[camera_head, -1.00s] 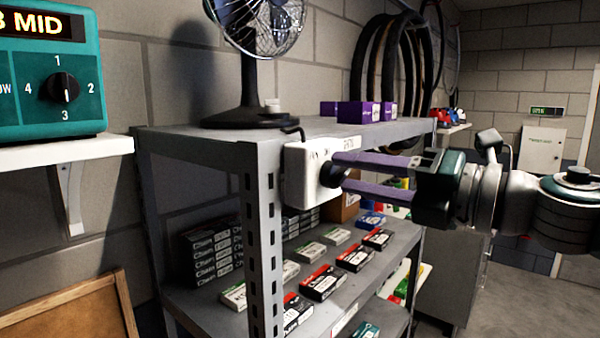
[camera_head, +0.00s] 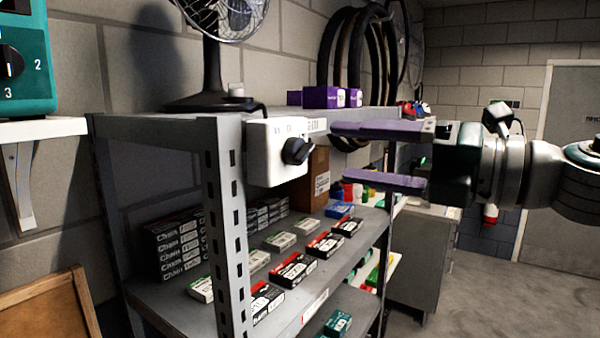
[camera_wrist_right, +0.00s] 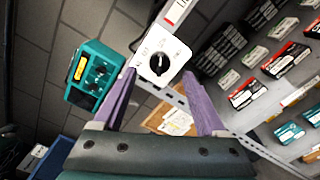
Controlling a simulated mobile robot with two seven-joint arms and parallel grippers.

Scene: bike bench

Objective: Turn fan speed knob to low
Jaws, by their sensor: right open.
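The fan (camera_head: 208,60) stands on the top shelf. Its white control box (camera_head: 262,150) is on the shelf's front edge, with a black knob (camera_head: 297,151) on its face. The box's small labels are unreadable, so I cannot tell the setting. My right gripper (camera_head: 340,150) is open and empty, to the right of the knob and apart from it, its purple fingers level with it above and below. In the right wrist view the knob (camera_wrist_right: 159,63) shows ahead, between the open fingers (camera_wrist_right: 157,75). My left gripper is not in view.
The grey metal shelf (camera_head: 228,235) holds several chain boxes (camera_head: 292,270) and purple boxes (camera_head: 325,97). Its upright stands just left of the control box. A teal device (camera_head: 25,75) with its own dial sits on a white wall shelf at left. Open floor lies at right.

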